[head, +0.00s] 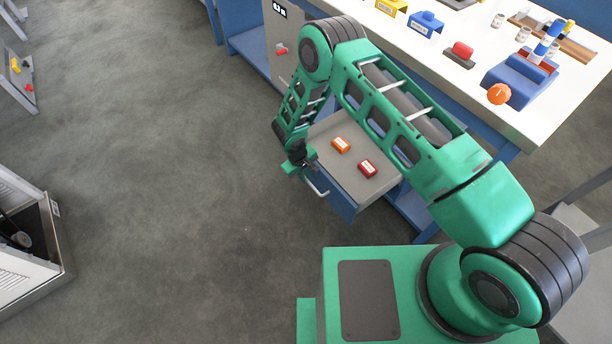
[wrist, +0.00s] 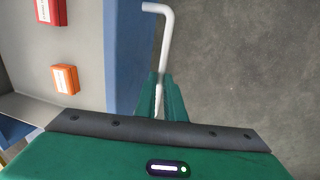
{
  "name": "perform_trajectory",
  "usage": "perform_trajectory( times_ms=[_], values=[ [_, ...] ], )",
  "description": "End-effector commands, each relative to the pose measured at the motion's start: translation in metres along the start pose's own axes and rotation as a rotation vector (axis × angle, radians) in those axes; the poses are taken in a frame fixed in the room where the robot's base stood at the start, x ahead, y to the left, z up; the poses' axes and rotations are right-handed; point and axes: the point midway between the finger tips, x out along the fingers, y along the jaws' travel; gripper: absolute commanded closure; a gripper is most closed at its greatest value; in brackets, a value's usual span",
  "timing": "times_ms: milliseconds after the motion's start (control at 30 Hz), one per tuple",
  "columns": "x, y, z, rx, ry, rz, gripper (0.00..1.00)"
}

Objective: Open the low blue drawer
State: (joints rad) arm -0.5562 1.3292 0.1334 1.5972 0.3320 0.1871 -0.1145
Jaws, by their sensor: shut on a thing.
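The low blue drawer (head: 342,202) stands pulled out from under the white-topped bench, its grey inside showing. An orange box (head: 341,145) and a red box (head: 367,168) lie in it. The drawer's blue front also shows in the wrist view (wrist: 126,50). Its light bar handle (head: 318,187) sticks out from the front, and in the wrist view the handle (wrist: 166,45) runs down between my fingers. My gripper (wrist: 162,98) is shut on the handle. In the head view my gripper is small and partly dark at the drawer's front edge.
The bench (head: 500,105) carries a red button block (head: 460,54), a blue device (head: 520,78), an orange knob (head: 499,93) and small cups. A grey cabinet (head: 283,45) stands behind my arm. The floor (head: 170,170) left of the drawer is clear. A white-panelled unit (head: 30,250) stands at the lower left.

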Motion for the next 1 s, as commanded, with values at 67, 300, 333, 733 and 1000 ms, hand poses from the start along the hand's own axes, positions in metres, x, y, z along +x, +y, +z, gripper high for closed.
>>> perform_trajectory(
  times_ms=[67, 300, 333, 733, 1000],
  values=[
    [-0.001, 0.0, -0.001, 0.0, 0.002, -0.001, 0.79],
    [0.0, 0.0, -0.001, -0.001, 0.001, -0.001, 0.72],
    [0.0, 0.0, -0.001, -0.001, 0.001, 0.0, 0.72],
    [-0.042, 0.0, -0.002, -0.002, 0.003, -0.001, 0.72],
    [-0.088, -0.001, -0.002, -0.002, 0.003, -0.002, 0.72]
  ],
)
